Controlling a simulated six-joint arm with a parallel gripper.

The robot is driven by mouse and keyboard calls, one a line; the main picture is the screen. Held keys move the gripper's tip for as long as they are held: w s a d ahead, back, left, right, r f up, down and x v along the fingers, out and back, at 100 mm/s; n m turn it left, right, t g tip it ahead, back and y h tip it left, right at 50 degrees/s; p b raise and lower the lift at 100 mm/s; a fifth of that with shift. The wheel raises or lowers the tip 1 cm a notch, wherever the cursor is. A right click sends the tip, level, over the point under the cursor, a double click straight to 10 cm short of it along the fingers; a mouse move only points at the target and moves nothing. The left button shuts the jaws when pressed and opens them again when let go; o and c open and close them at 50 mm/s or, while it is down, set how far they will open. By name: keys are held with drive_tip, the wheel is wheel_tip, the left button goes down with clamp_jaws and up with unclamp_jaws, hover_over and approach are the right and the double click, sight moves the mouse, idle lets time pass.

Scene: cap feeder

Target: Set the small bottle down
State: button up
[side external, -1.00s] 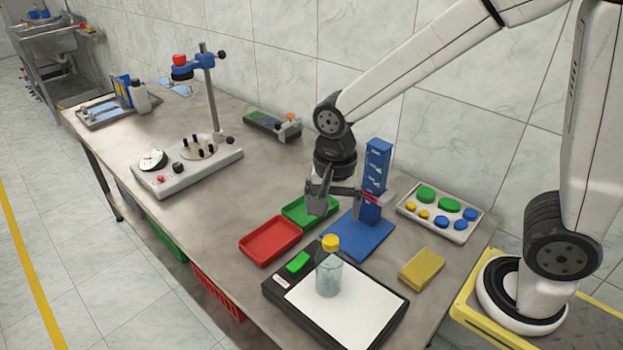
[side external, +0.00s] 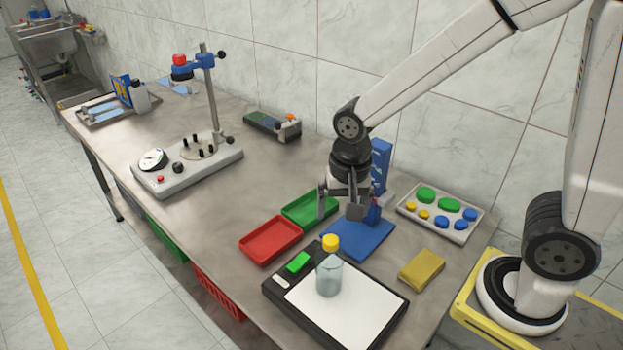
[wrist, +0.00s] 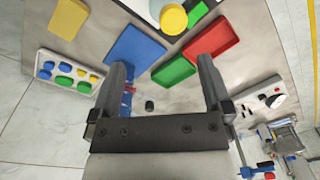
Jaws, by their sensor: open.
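The small bottle (side external: 329,275) is clear with a yellow cap (side external: 330,242). It stands upright on the white pad of the black-framed box (side external: 345,312), near its left side. In the wrist view the yellow cap (wrist: 173,19) shows at the top edge, beyond my fingertips. My gripper (side external: 341,212) is open and empty. It hangs over the blue base plate and green tray area, behind the bottle and apart from it.
A blue cap tower (side external: 381,165) stands on a blue base (side external: 362,238) close by my gripper. A green tray (side external: 309,208), a red tray (side external: 270,240), a yellow sponge (side external: 421,269) and a tray of coloured caps (side external: 440,226) lie around. A tester (side external: 187,172) stands farther left.

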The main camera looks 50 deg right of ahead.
drive_tip(key=s+d+f+n+t, duration=0.1)
drive_tip(key=s+d+f+n, duration=0.1)
drive_tip(key=d+n, duration=0.3)
drive_tip(key=shift+s+d+f+n+t, duration=0.2)
drive_tip(key=shift+s+f+n+t, duration=0.2)
drive_tip(key=shift+n, duration=1.2)
